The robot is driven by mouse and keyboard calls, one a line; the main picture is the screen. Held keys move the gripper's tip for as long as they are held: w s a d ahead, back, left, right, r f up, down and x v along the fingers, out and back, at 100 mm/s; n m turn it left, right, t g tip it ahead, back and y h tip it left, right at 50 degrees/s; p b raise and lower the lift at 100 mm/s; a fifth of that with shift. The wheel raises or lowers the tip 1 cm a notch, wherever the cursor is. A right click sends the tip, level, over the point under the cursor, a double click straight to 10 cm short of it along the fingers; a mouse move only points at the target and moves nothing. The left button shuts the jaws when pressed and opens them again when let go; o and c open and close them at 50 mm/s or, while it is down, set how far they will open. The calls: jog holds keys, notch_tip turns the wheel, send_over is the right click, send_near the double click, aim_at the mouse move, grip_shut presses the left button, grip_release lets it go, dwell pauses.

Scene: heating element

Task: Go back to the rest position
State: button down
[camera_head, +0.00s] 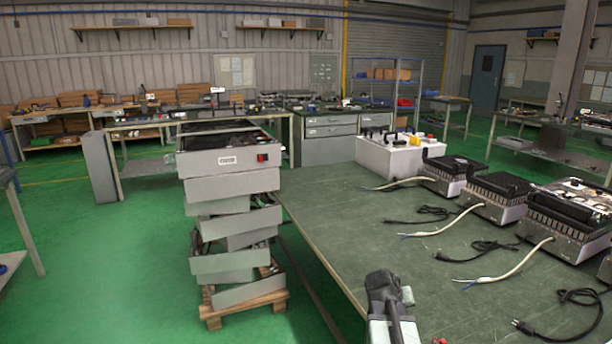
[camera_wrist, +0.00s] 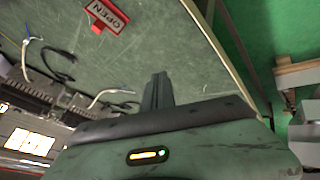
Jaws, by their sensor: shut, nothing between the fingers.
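My gripper (camera_wrist: 158,80) is shut and empty in the wrist view, its dark fingers pressed together. It is over the green worktable (camera_wrist: 180,40), near the table's edge; its height above the top is hard to judge. In the head view my arm rises at the bottom middle, in front of the worktable (camera_head: 350,220), and the fingertips cannot be made out there.
Several heating units (camera_head: 495,197) with loose cables line the table's right side. A white box with buttons (camera_head: 390,158) stands at its far end. Left of the table, grey casings (camera_head: 228,187) are stacked unevenly on a wooden pallet (camera_head: 245,306). Green floor (camera_head: 90,260) is open further left.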

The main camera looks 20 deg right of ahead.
jog(key=w+a+f+n+y, duration=0.2)
jog(key=a, duration=1.1)
jog(key=w+a+f+n+y, duration=0.1)
jog(key=w+a+n+y, duration=0.1)
jog(key=a, duration=1.1)
jog(key=s+a+f+g+y, duration=0.25)
jog(key=s+a, duration=0.35)
jog(key=a, duration=0.4)
notch_tip(320, 180, up, 16)
jog(key=s+n+p, duration=0.1)
jog(key=p, duration=1.4)
jog(key=shift+s, duration=0.25)
jog(key=shift+f+g+y, duration=0.1)
jog(key=shift+g+y, duration=0.15)
